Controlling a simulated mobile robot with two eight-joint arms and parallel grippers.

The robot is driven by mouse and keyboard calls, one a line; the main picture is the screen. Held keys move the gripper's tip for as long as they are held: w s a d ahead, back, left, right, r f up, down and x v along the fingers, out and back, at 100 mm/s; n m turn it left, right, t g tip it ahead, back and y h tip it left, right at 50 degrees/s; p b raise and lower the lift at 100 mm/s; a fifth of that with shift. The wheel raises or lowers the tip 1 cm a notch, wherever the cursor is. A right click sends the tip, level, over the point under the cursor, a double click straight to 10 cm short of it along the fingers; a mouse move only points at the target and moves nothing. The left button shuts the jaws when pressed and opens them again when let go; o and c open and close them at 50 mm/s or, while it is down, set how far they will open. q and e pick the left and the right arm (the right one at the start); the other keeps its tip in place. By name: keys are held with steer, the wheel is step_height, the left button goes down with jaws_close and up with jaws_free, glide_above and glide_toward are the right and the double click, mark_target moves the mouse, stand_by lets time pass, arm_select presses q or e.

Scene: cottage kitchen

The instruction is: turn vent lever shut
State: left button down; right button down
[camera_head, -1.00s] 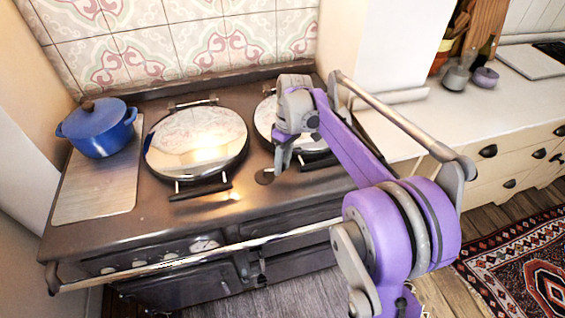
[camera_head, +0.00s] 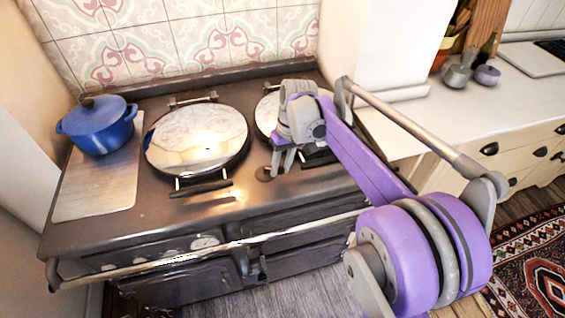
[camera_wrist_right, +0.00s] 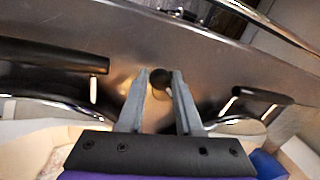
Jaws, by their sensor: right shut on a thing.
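The vent lever's dark round knob (camera_wrist_right: 160,77) shows between the fingertips of my right gripper (camera_wrist_right: 158,82) in the right wrist view. The rest of the lever is hidden by the fingers. In the head view, my right gripper (camera_head: 283,164) reaches down to the stove top between the two lids and is shut on the lever. My left gripper is not in view.
The dark range stove (camera_head: 150,222) has a shiny left lid (camera_head: 196,138) with a black handle (camera_head: 202,189) and a right lid (camera_head: 266,115) partly behind my arm. A blue pot (camera_head: 97,127) stands at left. A rail (camera_head: 215,246) runs along the front.

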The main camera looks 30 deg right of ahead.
mark_target(270, 188)
steer(key=a+m, duration=0.1)
steer(key=m, duration=0.1)
steer(key=s+a+m+t, duration=0.1)
steer(key=m, duration=0.1)
steer(key=shift+m, duration=0.3)
steer(key=shift+w+a+m+t+h, duration=0.1)
steer(key=shift+a+m, duration=0.25)
steer(key=shift+m, duration=0.4)
steer(key=shift+s+a+m+t+h, duration=0.1)
steer(key=shift+a+m, duration=0.25)
steer(key=shift+m, duration=0.35)
steer(key=shift+w+a+m+t+h, duration=0.1)
steer(key=shift+a+m, duration=0.25)
steer(key=shift+m, duration=0.4)
steer(key=c, duration=0.6)
jaws_free()
steer(key=r, duration=0.3)
steer(key=s+d+r, duration=0.1)
steer(key=r, duration=0.6)
steer(key=shift+s+d+r+p, duration=0.15)
steer(key=shift+s+r+p, duration=0.15)
steer(key=shift+r+p, duration=0.05)
